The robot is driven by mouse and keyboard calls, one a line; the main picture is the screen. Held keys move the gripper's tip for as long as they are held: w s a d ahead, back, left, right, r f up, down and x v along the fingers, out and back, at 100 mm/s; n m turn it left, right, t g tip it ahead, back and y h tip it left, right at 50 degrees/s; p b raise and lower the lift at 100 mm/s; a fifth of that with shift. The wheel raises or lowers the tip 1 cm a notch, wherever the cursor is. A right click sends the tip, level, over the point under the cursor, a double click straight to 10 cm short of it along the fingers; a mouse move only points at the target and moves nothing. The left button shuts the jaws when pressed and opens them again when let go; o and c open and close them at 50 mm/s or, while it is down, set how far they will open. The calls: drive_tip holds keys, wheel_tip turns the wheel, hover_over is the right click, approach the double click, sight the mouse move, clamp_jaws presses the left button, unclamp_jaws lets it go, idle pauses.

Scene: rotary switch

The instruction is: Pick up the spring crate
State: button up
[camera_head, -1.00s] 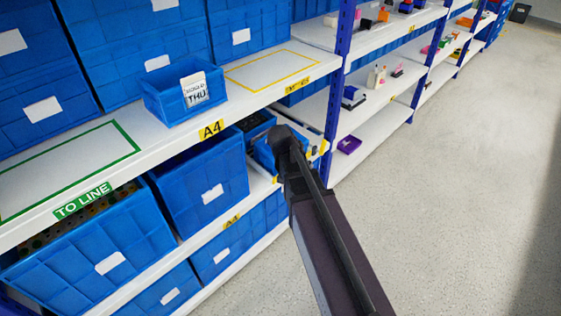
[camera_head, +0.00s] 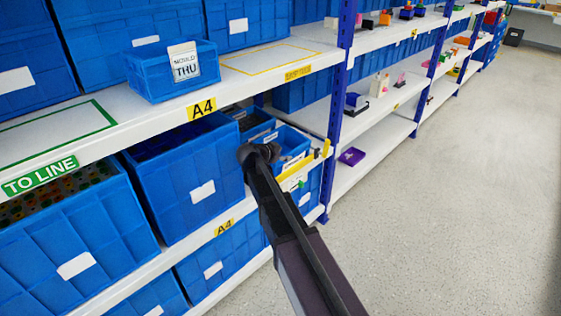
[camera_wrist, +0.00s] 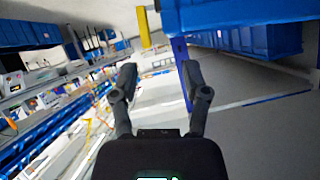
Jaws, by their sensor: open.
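No crate in view is legibly marked as the spring crate, so I cannot tell which one it is. A small blue crate (camera_head: 170,72) with a card reading "MOULD THU" stands on the upper shelf. Large open blue crates stand on the shelf below: one (camera_head: 75,228) under the "TO LINE" label holds many small coloured round things, and one (camera_head: 190,180) under the A4 label has dark contents. My gripper (camera_wrist: 158,78) is open and empty in the wrist view. In the head view my arm's dark end covers part of small blue bins (camera_head: 294,145) right of the A4 crate.
The upper shelf has an empty green-outlined area (camera_head: 50,135) and an empty yellow-outlined area (camera_head: 268,57). A blue rack post (camera_head: 338,110) stands right of the small bins. A purple tray (camera_head: 351,156) lies beyond it. The grey floor (camera_head: 460,210) on the right is clear.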

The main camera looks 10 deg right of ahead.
sight(292, 151)
drive_tip(key=shift+w+a+f, duration=0.15)
drive_tip(key=shift+w, duration=0.15)
drive_tip(key=shift+b+x, duration=0.65)
drive_tip(key=shift+x, duration=0.45)
drive_tip(key=shift+w, duration=0.15)
drive_tip(key=shift+w+d+f+b, duration=0.3)
drive_tip(key=shift+w+d, duration=0.1)
drive_tip(key=shift+w, duration=0.1)
drive_tip(key=shift+b+x, duration=0.7)
drive_tip(key=shift+x, duration=1.15)
drive_tip(key=shift+w+r, duration=0.15)
drive_tip(key=shift+r, duration=0.05)
